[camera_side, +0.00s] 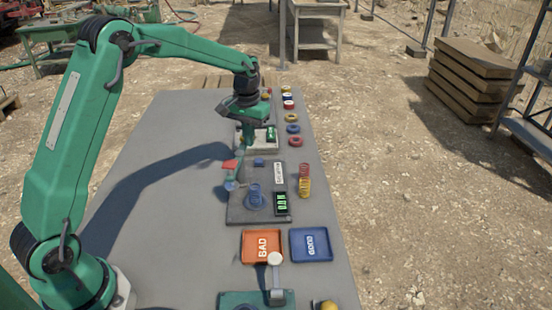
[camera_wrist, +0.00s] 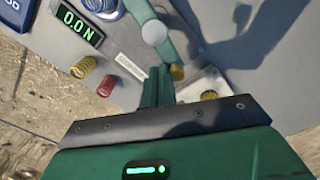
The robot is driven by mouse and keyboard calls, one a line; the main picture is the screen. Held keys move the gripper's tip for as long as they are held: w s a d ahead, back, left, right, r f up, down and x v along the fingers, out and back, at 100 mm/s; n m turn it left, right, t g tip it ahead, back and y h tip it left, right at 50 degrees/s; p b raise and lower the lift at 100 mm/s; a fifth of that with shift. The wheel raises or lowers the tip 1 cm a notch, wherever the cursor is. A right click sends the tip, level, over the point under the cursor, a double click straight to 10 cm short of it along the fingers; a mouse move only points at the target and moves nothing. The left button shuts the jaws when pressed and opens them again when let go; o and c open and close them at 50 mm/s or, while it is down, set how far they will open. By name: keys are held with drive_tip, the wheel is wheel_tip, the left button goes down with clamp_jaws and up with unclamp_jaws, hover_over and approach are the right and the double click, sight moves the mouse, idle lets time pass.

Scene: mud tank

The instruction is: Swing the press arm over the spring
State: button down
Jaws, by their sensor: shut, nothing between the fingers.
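The press arm (camera_side: 236,171) is a green bar at the left edge of the grey press plate (camera_side: 240,215). It lies to the left of the blue spring (camera_side: 255,195), not over it. The spring stands upright on a round blue base. In the wrist view the press arm (camera_wrist: 171,47) runs past a pale round part, and a yellow knob (camera_wrist: 177,72) shows near its end. The blue spring (camera_wrist: 100,5) is cut off at the top edge. My gripper (camera_side: 247,143) is shut and empty, pointing down beside the press arm's far end. Whether they touch is unclear.
The force display (camera_wrist: 78,25) reads 0.0 N. An orange BAD tray (camera_side: 246,259) and blue GOOD tray (camera_side: 297,258) lie nearer. Several coloured rings line the right edge. The table's left side is clear.

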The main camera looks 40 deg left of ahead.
drive_tip(key=shift+s+a, duration=0.3)
drive_tip(key=shift+a, duration=0.55)
idle(0.4)
drive_tip(key=shift+w+d, duration=0.15)
drive_tip(key=shift+w, duration=0.1)
idle(0.3)
drive_tip(key=shift+w+d, duration=0.1)
drive_tip(key=shift+w, duration=0.2)
drive_tip(key=shift+r, duration=0.15)
wheel_tip(320, 180, up, 7)
idle(1.2)
idle(0.3)
